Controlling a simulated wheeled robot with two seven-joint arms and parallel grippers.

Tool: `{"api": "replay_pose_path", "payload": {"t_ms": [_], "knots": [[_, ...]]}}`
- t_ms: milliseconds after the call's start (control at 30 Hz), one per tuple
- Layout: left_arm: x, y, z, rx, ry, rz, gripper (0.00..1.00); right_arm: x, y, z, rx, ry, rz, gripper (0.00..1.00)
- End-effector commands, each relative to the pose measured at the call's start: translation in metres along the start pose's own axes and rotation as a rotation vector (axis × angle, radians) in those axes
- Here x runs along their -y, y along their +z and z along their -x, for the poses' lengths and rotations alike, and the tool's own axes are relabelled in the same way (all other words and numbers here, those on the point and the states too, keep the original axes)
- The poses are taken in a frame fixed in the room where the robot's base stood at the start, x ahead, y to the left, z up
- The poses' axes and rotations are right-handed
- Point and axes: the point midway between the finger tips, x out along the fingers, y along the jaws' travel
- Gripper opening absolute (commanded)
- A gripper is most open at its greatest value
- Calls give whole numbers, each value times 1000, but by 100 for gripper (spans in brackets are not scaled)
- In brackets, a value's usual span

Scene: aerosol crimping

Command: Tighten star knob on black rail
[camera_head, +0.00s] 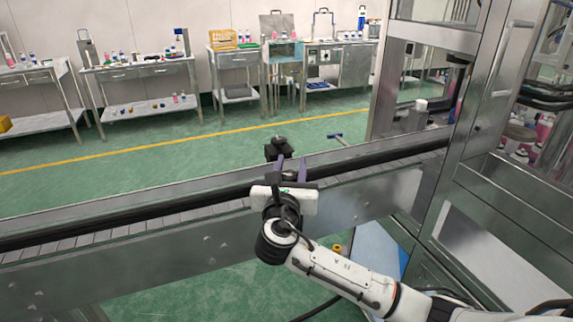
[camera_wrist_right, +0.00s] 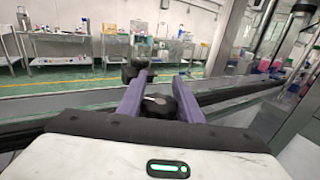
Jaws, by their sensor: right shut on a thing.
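The black rail (camera_head: 130,208) runs along the conveyor, from the lower left to the upper right in the head view. My right gripper (camera_head: 290,164) reaches over it from the near side, its purple fingers pointing away. In the right wrist view the black star knob (camera_wrist_right: 158,106) sits between the two fingers of the right gripper (camera_wrist_right: 159,78), which is shut on it. In the head view the gripper body hides most of the knob. A dark bracket-like piece (camera_head: 279,149) stands just beyond the fingertips. My left gripper is not in view.
The slatted conveyor (camera_head: 75,242) lies under the rail. A metal-framed machine (camera_head: 480,130) stands close on the right. Benches with bottles and equipment (camera_head: 140,70) line the far wall, beyond open green floor and a yellow line (camera_head: 120,152).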

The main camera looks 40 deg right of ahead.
Motion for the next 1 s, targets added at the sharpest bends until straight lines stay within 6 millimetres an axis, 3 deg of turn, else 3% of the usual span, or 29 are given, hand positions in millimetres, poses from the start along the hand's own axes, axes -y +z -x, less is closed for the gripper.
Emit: {"api": "replay_pose_path", "payload": {"t_ms": [600, 1000], "knots": [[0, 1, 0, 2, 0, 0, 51, 20, 0, 7, -1, -575, 1, 10], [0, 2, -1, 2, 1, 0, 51, 29, 0, 13, 1, -818, 1, 10]]}}
